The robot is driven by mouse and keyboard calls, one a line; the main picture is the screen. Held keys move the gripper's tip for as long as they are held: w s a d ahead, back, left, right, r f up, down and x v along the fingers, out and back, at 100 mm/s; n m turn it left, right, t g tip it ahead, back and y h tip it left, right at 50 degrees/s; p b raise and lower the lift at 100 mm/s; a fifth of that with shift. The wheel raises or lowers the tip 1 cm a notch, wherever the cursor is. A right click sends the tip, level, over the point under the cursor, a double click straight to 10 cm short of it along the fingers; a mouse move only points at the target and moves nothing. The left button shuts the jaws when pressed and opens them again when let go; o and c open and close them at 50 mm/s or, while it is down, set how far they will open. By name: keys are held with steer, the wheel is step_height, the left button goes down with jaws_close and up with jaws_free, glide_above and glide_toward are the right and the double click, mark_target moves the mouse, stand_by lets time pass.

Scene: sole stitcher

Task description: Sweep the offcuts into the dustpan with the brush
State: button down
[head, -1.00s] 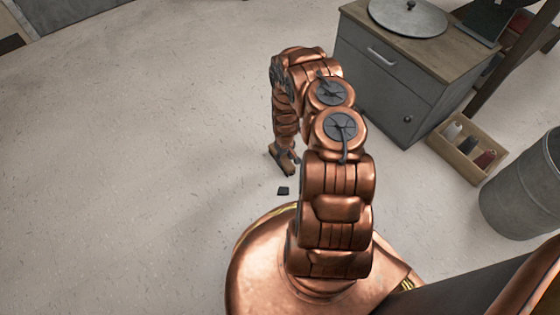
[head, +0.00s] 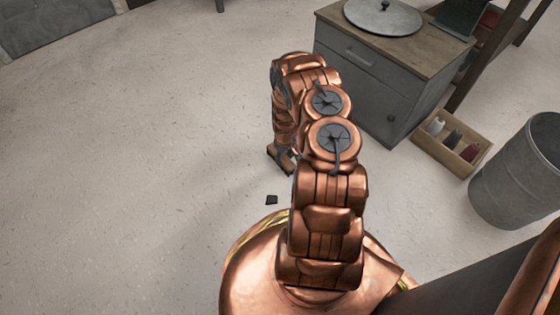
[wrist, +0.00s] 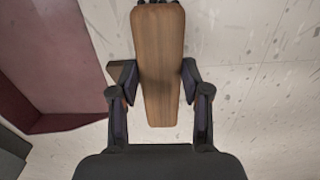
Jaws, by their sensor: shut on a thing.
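My gripper (wrist: 160,85) is shut on the wooden brush (wrist: 160,50), its fingers on both sides of the narrow wood. Dark bristle tips just show at the top edge of the wrist view; the rest of the bristles is hidden. In the head view the brush (head: 280,160) is held low near the floor and partly covered by my arm. A small dark offcut (head: 271,199) lies on the floor between the gripper and my base. A maroon tray-like thing with a raised edge (wrist: 55,75), perhaps the dustpan, lies left of the brush in the wrist view.
A grey cabinet (head: 365,85) with a wooden top stands at the back right. A wooden crate of bottles (head: 452,145) and a metal drum (head: 520,175) are on the right. The floor (head: 130,150) on the left is clear.

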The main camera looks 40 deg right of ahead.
steer(key=shift+s+d+r+b, duration=0.15)
steer(key=shift+d+b, duration=0.6)
steer(key=shift+d, duration=0.8)
steer(key=shift+s+d+f+b, duration=0.1)
steer(key=shift+d+b, duration=0.65)
steer(key=shift+d, duration=0.8)
steer(key=shift+d+r, duration=0.15)
steer(key=shift+d, duration=0.7)
steer(key=shift+d+r, duration=0.15)
steer(key=shift+d, duration=0.7)
step_height(320, 180, up, 7)
steer(key=p, duration=0.5)
steer(key=shift+s+a, duration=0.1)
